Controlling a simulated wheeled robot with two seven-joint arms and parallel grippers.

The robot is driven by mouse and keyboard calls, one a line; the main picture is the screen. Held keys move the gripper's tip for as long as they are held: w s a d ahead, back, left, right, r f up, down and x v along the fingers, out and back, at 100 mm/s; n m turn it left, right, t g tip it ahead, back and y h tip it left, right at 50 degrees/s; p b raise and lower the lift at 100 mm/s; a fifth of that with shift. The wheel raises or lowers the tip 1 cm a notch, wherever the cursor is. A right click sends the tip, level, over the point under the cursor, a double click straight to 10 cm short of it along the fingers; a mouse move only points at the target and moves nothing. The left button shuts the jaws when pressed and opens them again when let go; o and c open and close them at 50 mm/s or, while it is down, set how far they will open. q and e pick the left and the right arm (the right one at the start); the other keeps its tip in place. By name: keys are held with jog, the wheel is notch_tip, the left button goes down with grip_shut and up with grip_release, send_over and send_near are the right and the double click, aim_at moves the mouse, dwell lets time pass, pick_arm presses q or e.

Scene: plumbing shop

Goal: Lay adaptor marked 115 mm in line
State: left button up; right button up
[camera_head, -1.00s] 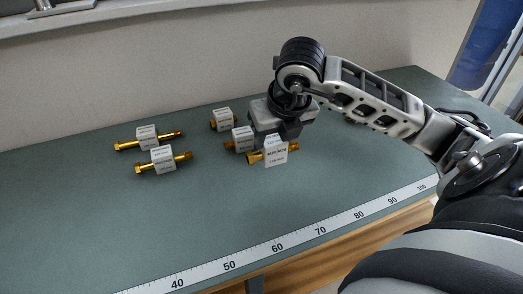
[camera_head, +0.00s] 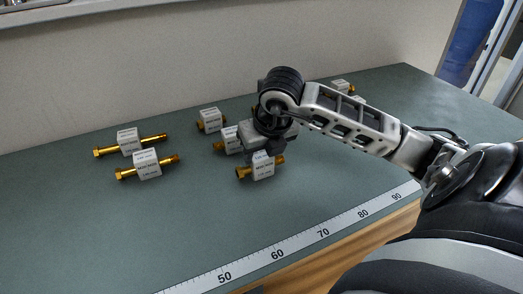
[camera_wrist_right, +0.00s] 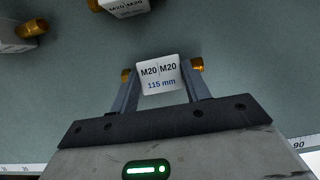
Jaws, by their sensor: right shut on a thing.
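The adaptor marked 115 mm is a brass fitting with a white label block (camera_wrist_right: 160,77) reading M20 M20 115 mm in the right wrist view. My right gripper (camera_wrist_right: 158,92) is shut on it, one finger on each side of the label, with brass showing beyond both. In the head view the adaptor (camera_head: 263,168) is under my right gripper (camera_head: 264,150), close to the bench top. I cannot tell whether it touches the bench. My left gripper is out of view.
Two long brass adaptors (camera_head: 128,141) (camera_head: 147,165) lie at left. Two more (camera_head: 209,118) (camera_head: 231,138) lie just behind the held one; others (camera_head: 341,86) lie farther right, partly hidden by my arm. A white ruler strip (camera_head: 300,244) runs along the front edge. The bench between is clear.

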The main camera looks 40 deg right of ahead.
jog(key=shift+f, duration=0.15)
jog(key=o, duration=1.1)
jog(key=shift+c, duration=0.2)
jog(key=v, duration=1.2)
jog(key=shift+r+p, duration=0.25)
jog(key=shift+p, duration=0.05)
